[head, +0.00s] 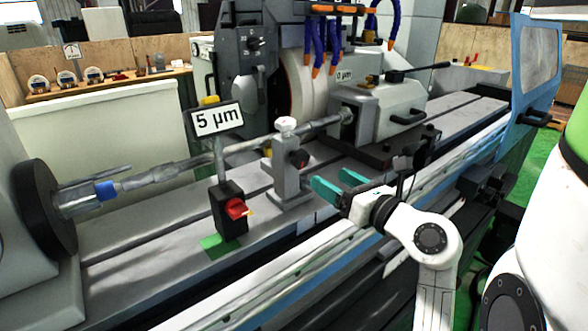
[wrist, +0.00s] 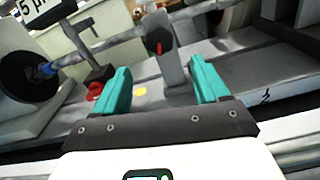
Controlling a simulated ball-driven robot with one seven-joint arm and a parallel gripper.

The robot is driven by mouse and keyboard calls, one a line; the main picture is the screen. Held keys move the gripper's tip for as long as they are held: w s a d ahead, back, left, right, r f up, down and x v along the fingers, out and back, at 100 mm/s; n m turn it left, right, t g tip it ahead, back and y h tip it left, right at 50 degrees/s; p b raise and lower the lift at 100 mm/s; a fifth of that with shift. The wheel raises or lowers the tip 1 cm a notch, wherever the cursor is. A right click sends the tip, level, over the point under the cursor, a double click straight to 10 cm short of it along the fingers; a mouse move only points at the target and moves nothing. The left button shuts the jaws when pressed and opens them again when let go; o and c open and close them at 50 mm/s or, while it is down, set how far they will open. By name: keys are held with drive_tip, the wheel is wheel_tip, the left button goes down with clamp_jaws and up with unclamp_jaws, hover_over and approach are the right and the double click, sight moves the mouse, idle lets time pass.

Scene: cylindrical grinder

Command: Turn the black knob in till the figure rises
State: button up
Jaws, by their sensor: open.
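The black knob (head: 299,159) sits on the side of an upright grey post (head: 287,180) under the long shaft. In the wrist view the black knob (wrist: 158,41) shows a red line on its face, roughly upright. My gripper (head: 328,178) is open and empty, with teal fingers pointing at the post. In the wrist view my gripper (wrist: 158,70) has its fingers spread to either side of the post, apart from the knob, which lies beyond their tips.
A black box with a red switch (head: 236,208) stands left of the post, under the 5 µm sign. The shaft (head: 240,146) runs above. The grinding wheel (head: 300,85) and blue hoses are behind. The machine's front rail lies below my gripper.

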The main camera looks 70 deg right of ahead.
sight(303, 161)
drive_tip(key=p+x, duration=0.1)
drive_tip(key=x, duration=0.9)
drive_tip(key=shift+w+d, duration=0.2)
drive_tip(key=shift+w, duration=0.1)
drive_tip(key=shift+r+p, duration=0.1)
drive_tip(key=shift+p, duration=0.25)
drive_tip(key=c, duration=1.1)
